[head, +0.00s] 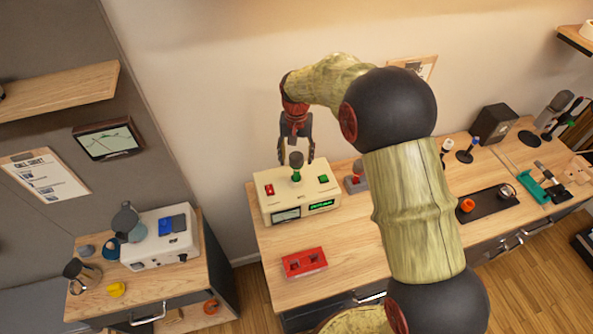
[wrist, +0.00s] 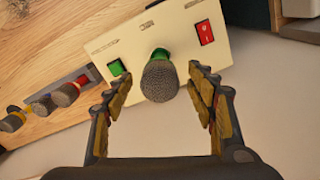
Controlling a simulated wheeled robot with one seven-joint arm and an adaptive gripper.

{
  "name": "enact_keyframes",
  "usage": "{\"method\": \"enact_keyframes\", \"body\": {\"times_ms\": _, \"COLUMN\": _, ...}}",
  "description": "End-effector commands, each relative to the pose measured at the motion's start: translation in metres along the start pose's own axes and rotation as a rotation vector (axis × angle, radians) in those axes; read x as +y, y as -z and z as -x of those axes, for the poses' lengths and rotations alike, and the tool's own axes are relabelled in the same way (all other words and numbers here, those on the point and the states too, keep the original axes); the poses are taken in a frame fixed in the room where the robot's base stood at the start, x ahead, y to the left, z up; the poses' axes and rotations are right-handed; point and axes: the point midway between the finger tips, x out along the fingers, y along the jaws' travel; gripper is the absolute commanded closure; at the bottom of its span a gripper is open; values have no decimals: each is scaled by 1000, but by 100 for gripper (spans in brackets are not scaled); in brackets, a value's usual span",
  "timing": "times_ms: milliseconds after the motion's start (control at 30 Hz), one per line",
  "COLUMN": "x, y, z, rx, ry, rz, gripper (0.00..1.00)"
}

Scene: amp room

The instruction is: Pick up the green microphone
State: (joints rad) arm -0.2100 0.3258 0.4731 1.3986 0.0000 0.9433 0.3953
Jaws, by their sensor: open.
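The green microphone (head: 296,170) stands on top of a cream box (head: 286,208) on the wooden desk, with its dark mesh head up and a green body below. In the wrist view its grey mesh head (wrist: 160,78) faces the camera, with a bit of green (wrist: 159,53) showing behind it. My gripper (head: 297,155) is open just above the microphone and points down. In the wrist view my gripper's fingers (wrist: 160,90) are on either side of the mesh head, with gaps on both sides. Most of the microphone's body is hidden behind its head there.
The cream box has a red switch (wrist: 201,33) and a green button (wrist: 117,67) close to the fingers. A red cassette-like object (head: 304,263) lies in front of the box. Small microphones (wrist: 66,95) stand beside it. A wall is close behind my gripper.

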Motion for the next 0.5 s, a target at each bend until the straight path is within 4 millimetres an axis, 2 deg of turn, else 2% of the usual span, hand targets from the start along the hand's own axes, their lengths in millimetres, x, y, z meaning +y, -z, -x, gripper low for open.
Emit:
{"method": "enact_keyframes", "body": {"times_ms": 300, "x": 0, "y": 1, "z": -42, "rx": -2, "ry": -1, "rz": 0, "gripper": 44}}
{"method": "enact_keyframes", "body": {"times_ms": 500, "x": 0, "y": 1, "z": -45, "rx": -1, "ry": 0, "rz": 1, "gripper": 44}}
